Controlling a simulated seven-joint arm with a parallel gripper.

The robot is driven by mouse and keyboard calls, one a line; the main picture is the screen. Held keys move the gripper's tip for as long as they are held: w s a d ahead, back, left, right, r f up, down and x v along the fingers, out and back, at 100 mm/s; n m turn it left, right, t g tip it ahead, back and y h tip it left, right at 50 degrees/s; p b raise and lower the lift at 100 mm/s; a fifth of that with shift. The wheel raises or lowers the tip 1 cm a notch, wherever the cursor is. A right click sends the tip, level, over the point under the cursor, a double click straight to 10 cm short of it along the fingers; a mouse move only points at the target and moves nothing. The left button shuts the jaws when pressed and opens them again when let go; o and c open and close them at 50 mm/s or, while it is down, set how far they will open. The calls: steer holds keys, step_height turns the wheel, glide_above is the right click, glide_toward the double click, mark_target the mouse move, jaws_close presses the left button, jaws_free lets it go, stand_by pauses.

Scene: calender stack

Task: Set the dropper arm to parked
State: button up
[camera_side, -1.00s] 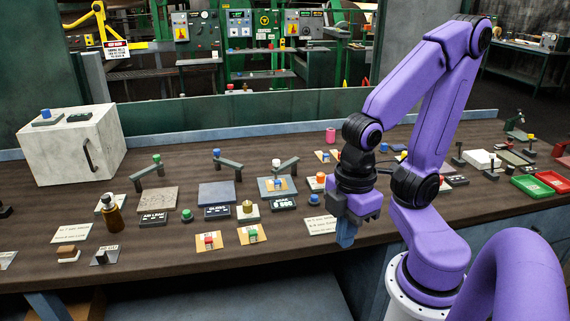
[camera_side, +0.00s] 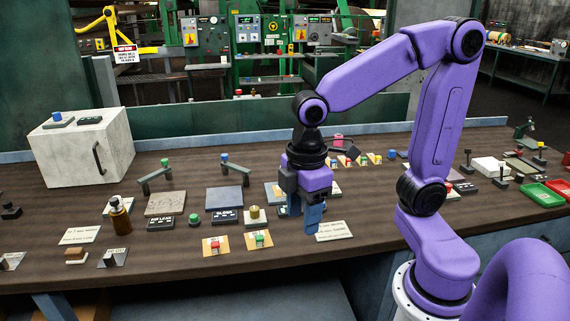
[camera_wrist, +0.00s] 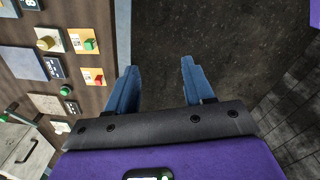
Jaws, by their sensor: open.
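Several grey lever arms stand on the bench, and I cannot tell from their labels which is the dropper arm. One lever with a green knob (camera_side: 154,178) stands at the left, and one with a blue knob (camera_side: 238,168) stands right of it. A third, white-knobbed in the earlier side view, is now largely or wholly hidden by my gripper. My gripper (camera_side: 303,228) points down near the bench's front part, its blue fingers beside a white card. In the wrist view my gripper (camera_wrist: 157,85) is open and empty, with dark floor between its fingers.
An amber bottle (camera_side: 119,219), a green button (camera_side: 194,220), a brass knob (camera_side: 254,216) and small red and green switches (camera_side: 215,246) (camera_side: 259,239) stand near the levers. A pale box (camera_side: 84,152) stands at back left. A white card (camera_side: 333,231) lies right of my gripper.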

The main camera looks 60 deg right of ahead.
steer(key=w+d+r, duration=0.2)
steer(key=w+d, duration=0.3)
steer(key=w, duration=0.5)
steer(key=w+d+r, duration=0.2)
steer(key=w+d, duration=0.3)
steer(key=w, duration=0.5)
steer(key=w+d, duration=0.4)
steer(key=d, duration=0.7)
steer(key=w+d, duration=0.3)
steer(key=d, duration=0.9)
steer(key=shift+n, duration=0.4)
step_height(320, 180, down, 16)
steer(key=shift+a+f, duration=0.1)
steer(key=shift+f, duration=0.1)
jaws_close()
